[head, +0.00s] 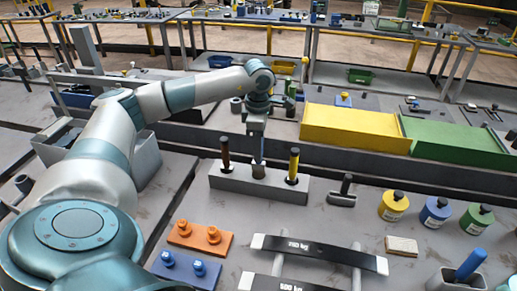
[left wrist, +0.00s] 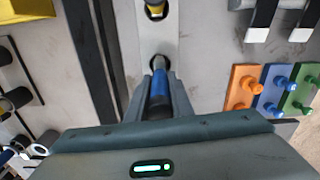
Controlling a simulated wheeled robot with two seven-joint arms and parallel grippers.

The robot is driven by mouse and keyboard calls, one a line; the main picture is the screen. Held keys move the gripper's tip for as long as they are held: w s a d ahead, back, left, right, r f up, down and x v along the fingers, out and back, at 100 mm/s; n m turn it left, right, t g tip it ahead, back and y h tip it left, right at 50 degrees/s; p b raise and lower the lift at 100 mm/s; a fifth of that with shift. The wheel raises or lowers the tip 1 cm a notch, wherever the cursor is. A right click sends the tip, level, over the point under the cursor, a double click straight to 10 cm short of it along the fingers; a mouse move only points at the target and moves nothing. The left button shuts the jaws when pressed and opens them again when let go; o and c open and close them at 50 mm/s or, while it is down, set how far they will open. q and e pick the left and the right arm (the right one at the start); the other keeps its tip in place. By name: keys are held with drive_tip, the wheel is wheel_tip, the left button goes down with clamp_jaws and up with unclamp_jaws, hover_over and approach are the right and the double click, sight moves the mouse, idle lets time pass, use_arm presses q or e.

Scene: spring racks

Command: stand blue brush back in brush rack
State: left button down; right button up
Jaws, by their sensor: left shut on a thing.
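The brush rack (head: 235,184) is a long grey block on the bench. A dark red brush (head: 225,150) stands at its left end and a yellow brush (head: 293,163) at its right end. My left gripper (head: 258,158) points down over the middle of the rack, between these two. It is shut on the blue brush, whose blue handle (left wrist: 158,92) shows between the fingers in the left wrist view. A dark hole in the rack shows just beyond the handle there. Whether the brush's lower end is in a slot I cannot tell. My right gripper is not in view.
Orange (head: 200,238) and blue (head: 184,268) peg blocks lie in front of the rack. A black-handled tool (head: 343,192), coloured weights (head: 394,206) and a cup with a blue handle (head: 470,265) are to the right. Yellow and green boxes stand behind.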

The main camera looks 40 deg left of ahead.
use_arm(q)
drive_tip(key=shift+f+b, duration=1.7)
drive_tip(key=shift+f, duration=0.55)
idle(0.4)
drive_tip(key=c, duration=1)
unclamp_jaws()
drive_tip(key=shift+r, duration=0.1)
drive_tip(key=shift+r+p, duration=1.9)
drive_tip(key=shift+r, duration=1.55)
